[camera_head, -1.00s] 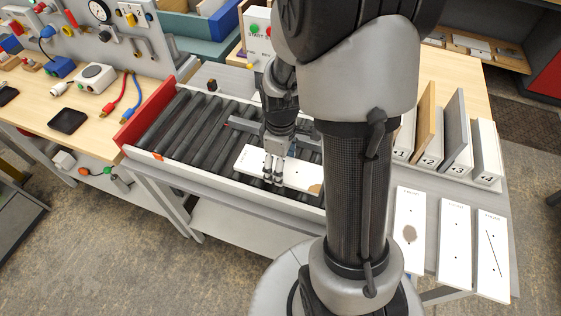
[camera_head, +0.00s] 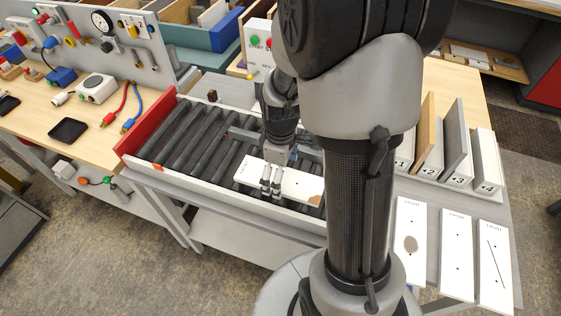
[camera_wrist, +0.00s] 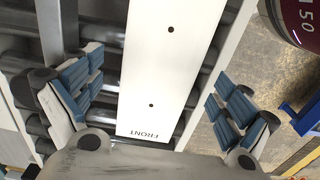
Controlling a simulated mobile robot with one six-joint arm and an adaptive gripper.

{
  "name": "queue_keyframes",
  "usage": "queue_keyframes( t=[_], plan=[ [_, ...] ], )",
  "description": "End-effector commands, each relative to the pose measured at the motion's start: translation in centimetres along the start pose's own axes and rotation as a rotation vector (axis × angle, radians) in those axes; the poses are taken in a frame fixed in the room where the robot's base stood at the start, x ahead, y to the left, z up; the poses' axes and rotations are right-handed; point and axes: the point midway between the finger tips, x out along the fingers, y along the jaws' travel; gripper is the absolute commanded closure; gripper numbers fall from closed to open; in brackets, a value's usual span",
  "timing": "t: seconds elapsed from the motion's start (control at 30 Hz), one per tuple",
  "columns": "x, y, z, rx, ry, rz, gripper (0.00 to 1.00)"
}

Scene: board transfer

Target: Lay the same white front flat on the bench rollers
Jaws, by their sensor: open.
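A white front (camera_head: 285,183) lies flat on the bench rollers (camera_head: 196,131), with a brown patch at its right end. In the wrist view the white front (camera_wrist: 163,62) shows two dark holes and the word FRONT near its lower end. The front's far end is outside the wrist view.
Three other white fronts, one with a brown blotch (camera_head: 410,240), one plain (camera_head: 456,255) and one with a dark line (camera_head: 493,262), lie at the right. Numbered upright boards (camera_head: 457,150) stand behind them. A red end plate (camera_head: 146,125) closes the rollers' left end.

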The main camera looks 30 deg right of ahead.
Motion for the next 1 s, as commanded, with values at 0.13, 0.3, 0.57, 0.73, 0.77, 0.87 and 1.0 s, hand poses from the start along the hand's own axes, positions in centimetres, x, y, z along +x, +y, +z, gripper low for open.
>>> queue_keyframes(
  t=[0.13, 0.3, 0.57, 0.73, 0.77, 0.87, 1.0],
  plan=[
    [-2.7, 0.1, -0.1, 0.000, 0.005, 0.007, 0.04],
    [-6.5, 0.1, -0.1, 0.000, 0.004, 0.006, 0.04],
    [-10.5, 0.1, -0.1, 0.000, 0.003, 0.004, 0.04],
    [-11.3, 0.0, 0.0, 0.000, 0.001, 0.002, 0.04],
    [-11.3, 0.0, 0.0, 0.000, 0.001, 0.002, 0.04],
    [-11.3, 0.0, 0.0, 0.000, 0.001, 0.001, 0.04],
    [-11.3, 0.0, 0.0, 0.000, 0.001, 0.001, 0.04]
  ],
)
